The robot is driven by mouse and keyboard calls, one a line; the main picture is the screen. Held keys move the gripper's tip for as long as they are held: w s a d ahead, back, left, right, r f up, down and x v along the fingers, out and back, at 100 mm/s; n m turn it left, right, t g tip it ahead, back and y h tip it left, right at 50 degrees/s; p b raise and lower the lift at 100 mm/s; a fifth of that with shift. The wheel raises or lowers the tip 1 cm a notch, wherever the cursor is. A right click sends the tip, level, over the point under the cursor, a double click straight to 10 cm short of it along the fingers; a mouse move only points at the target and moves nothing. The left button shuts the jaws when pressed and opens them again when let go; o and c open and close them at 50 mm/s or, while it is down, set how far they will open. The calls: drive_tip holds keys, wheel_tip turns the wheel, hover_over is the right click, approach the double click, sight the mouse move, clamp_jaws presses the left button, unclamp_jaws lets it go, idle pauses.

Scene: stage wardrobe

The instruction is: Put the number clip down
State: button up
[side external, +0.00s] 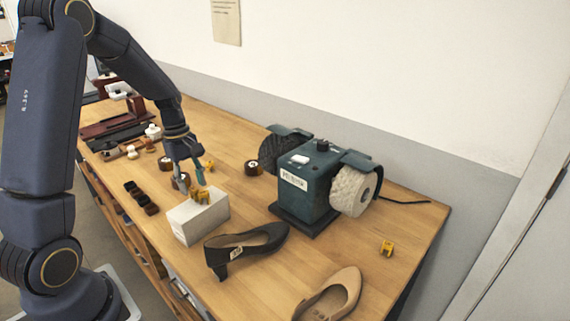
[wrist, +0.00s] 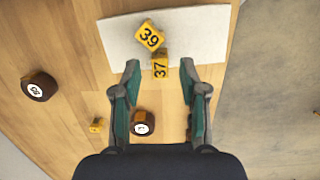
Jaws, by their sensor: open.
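A yellow number clip marked 37 (wrist: 160,68) stands at the edge of the white box (wrist: 205,30), between my fingertips in the wrist view. A second yellow clip marked 39 (wrist: 149,36) is on the box just beyond it, tilted. In the side view the yellow clips (side external: 201,196) show close together on the white box (side external: 203,220); I cannot tell them apart there. My gripper (wrist: 160,67) is open, with a gap visible on both sides of clip 37. In the side view my gripper (side external: 191,182) points down at the box's far end.
A black shoe (side external: 250,246) lies in front of the box and a beige shoe (side external: 335,295) farther right. A green grinder-like machine (side external: 308,185) stands behind. Another yellow clip (side external: 387,248) lies at right. Dark round pieces (wrist: 38,87) and a small yellow piece (wrist: 97,125) lie nearby.

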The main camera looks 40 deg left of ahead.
sight(193, 196)
wheel_tip(193, 196, up, 9)
drive_tip(key=a, duration=0.1)
drive_tip(key=s+d+r+m+t+y, duration=0.1)
drive_tip(key=s+d+r+m+t, duration=0.1)
drive_tip(key=s+d+m, duration=0.4)
drive_tip(key=s+d+r+m+t, duration=0.3)
drive_tip(key=s+d+r+m, duration=0.2)
drive_tip(key=d+m, duration=0.7)
drive_tip(key=shift+s+r+t+y, duration=0.15)
drive_tip(key=shift+s+t+y, duration=0.2)
drive_tip(key=shift+s, duration=0.45)
drive_tip(key=shift+o, duration=0.5)
drive_tip(key=shift+d, duration=0.1)
